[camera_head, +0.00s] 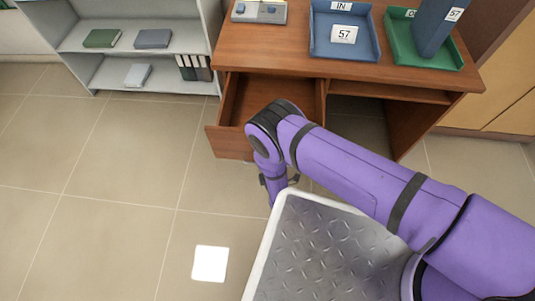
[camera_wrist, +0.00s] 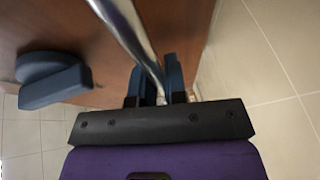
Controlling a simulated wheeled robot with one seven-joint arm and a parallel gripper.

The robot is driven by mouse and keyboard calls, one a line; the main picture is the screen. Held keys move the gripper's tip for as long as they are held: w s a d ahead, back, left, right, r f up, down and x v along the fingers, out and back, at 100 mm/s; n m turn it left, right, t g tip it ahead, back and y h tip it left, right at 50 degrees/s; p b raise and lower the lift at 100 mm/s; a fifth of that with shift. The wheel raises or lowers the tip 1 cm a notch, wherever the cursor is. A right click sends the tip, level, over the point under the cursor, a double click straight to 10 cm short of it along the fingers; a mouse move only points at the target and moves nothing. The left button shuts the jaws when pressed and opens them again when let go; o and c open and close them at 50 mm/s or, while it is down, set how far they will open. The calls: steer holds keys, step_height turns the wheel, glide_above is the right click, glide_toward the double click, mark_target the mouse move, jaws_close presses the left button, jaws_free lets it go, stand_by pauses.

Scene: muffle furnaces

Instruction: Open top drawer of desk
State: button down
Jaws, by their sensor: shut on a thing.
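The brown wooden desk (camera_head: 285,45) stands at the top of the head view. Its top drawer (camera_head: 228,143) on the left is pulled out, and its bare inside shows. In the wrist view, my gripper (camera_wrist: 158,85) is shut on a shiny metal bar handle (camera_wrist: 130,30) on the brown drawer front (camera_wrist: 190,25). The handle runs between the two dark fingers. In the head view, my arm hides the handle and part of the drawer front.
A blue tray (camera_head: 316,42), a green tray (camera_head: 398,45) and a grey device (camera_head: 259,12) sit on the desk. A grey shelf (camera_head: 125,50) with books stands to the left. A dark blue piece (camera_wrist: 55,80) shows left of my fingers. Tiled floor at left is mostly clear.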

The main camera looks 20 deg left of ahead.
steer(key=shift+s+d, duration=0.15)
steer(key=shift+s, duration=0.55)
steer(key=c, duration=1.2)
jaws_free()
